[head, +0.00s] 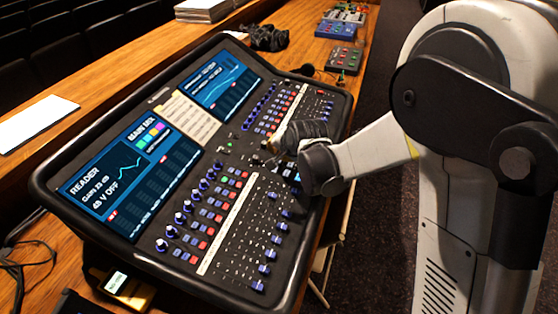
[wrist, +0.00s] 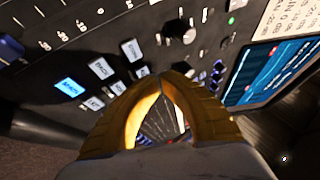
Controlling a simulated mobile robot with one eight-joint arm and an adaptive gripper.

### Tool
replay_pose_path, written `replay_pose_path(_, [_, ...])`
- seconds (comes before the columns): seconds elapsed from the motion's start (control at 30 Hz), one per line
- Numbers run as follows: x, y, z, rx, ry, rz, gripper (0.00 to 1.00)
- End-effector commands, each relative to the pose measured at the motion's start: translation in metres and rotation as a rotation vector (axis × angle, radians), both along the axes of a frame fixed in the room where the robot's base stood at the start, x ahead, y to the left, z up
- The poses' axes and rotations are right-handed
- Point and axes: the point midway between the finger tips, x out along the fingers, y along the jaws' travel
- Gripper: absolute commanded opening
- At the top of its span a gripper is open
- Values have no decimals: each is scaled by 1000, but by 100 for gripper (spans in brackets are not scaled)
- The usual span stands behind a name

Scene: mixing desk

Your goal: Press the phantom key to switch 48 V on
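The mixing desk (head: 225,160) fills the middle of the head view. Its left screen (head: 124,182) reads "READER", a gain line and "48 V OFF". My gripper (head: 268,146) is over the middle of the desk, and its dark body hides the panel there. In the wrist view its two yellow fingers (wrist: 161,74) meet at the tips, with nothing visible between them. Beyond them are several pale keys (wrist: 131,50) and one lit blue key (wrist: 70,87). Their labels are too blurred to read surely, so I cannot tell which is the phantom key. Tip contact with the panel is unclear.
A round knob (wrist: 180,32) and a small green light (wrist: 231,20) are near the fingers. Rows of faders (head: 262,240) lie nearer the front. A paper (head: 38,122) lies at left, a yellow device (head: 128,288) at the bottom, and small pedals (head: 345,60) at the back.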

Motion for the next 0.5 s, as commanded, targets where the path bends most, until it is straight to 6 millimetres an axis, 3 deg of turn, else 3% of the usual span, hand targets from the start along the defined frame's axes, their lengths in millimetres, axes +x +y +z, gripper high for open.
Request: replay_pose_path(0.5, [0, 0, -4, 0, 0, 0, 0])
